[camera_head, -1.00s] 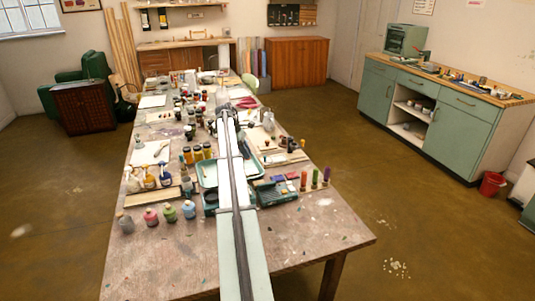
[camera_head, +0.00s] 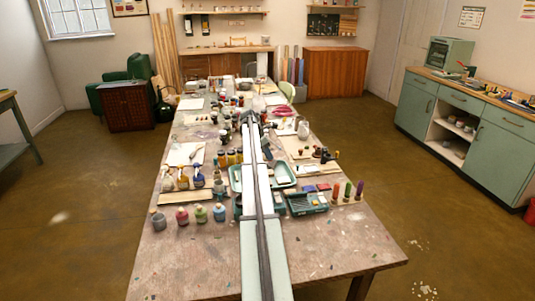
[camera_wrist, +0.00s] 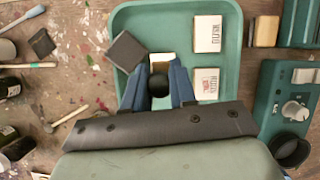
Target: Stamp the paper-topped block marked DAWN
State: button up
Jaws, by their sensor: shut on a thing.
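My gripper (camera_wrist: 158,88), with two blue fingers, is shut on a black round knob (camera_wrist: 159,82), likely the stamp's handle, over a teal tray (camera_wrist: 147,17). A pale-topped block (camera_wrist: 162,62) shows partly behind the knob; its marking is hidden. Two more white-topped blocks with print stand on the tray's right side: an upper one (camera_wrist: 207,34) with dark lettering and a lower one (camera_wrist: 205,86) with reddish marks. I cannot read DAWN on any of them. In the head view my arm covers the middle of the tray (camera_head: 235,181).
A dark square piece (camera_wrist: 127,51) lies at the tray's left side, and another dark tile (camera_wrist: 42,43) lies on the table. A teal device with a knob (camera_wrist: 290,108) and a dark cup (camera_wrist: 291,151) stand right of the tray. The table's near end (camera_head: 310,245) is mostly clear.

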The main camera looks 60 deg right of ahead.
jog(key=shift+f, duration=2.75)
jog(key=shift+f, duration=0.5)
jog(key=shift+r, duration=0.15)
jog(key=shift+r, duration=3.35)
